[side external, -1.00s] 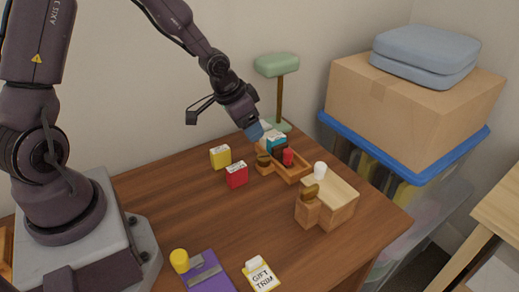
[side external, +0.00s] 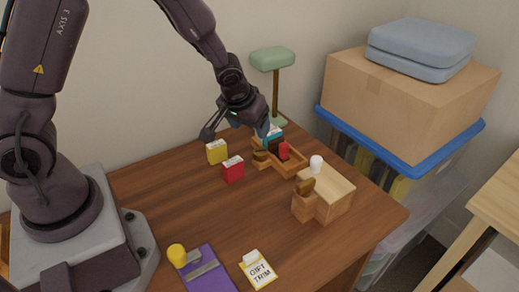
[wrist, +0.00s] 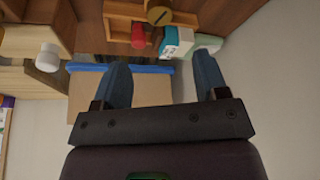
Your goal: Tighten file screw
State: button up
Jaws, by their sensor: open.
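A purple file (side external: 212,272) with a grey metal strip lies flat at the front of the desk. A yellow cylinder (side external: 177,255) stands at its upper left corner. I cannot tell which part is the file screw. My gripper (side external: 262,130) is over the back of the desk, far from the file, beside a teal and white box (side external: 273,136). In the wrist view its two blue fingers (wrist: 162,80) are apart with nothing held between them. The wrist view does not show the purple file clearly.
A wooden tray (side external: 291,163) holds a red item (side external: 283,151). A wooden block (side external: 333,204) with a white knob (side external: 316,163) stands right of it. Yellow (side external: 216,151) and red (side external: 233,169) boxes and a gift trim packet (side external: 257,270) are on the desk. The desk's middle is clear.

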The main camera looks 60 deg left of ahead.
aim_at(260, 151)
jog(key=x, duration=1.1)
jog(key=shift+f, duration=0.25)
jog(key=c, duration=0.9)
